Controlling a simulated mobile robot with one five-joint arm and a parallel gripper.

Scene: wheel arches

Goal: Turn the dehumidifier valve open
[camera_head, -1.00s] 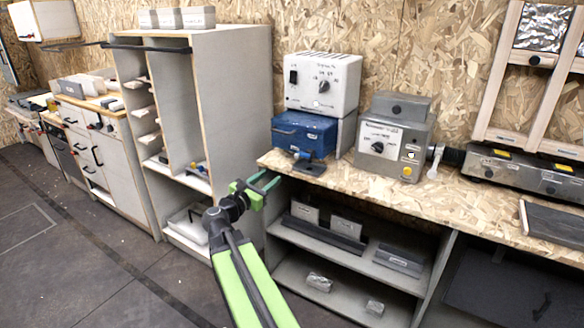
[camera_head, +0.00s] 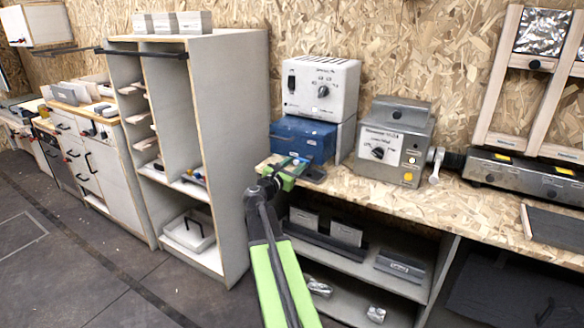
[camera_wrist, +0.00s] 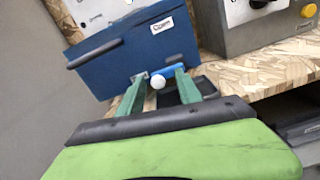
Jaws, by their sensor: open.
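A small valve with a blue handle and a pale round knob (camera_wrist: 158,81) sits on a dark base at the front of the blue box (camera_head: 300,140). My gripper (camera_head: 290,168) is at the bench's left front edge, just before the blue box. In the wrist view its two green fingers (camera_wrist: 159,90) are apart, and the blue handle and knob show between them. I cannot tell whether they touch. The dark base (camera_wrist: 195,88) shows partly behind the right finger. In the head view the gripper hides most of the valve.
A white control unit (camera_head: 322,85) stands above and behind the blue box. A grey metal unit (camera_head: 397,135) with a dial and a white lever (camera_head: 436,165) stand to the right. A tall open cabinet (camera_head: 225,130) is close on the left. The bench top (camera_head: 400,200) is clear in front.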

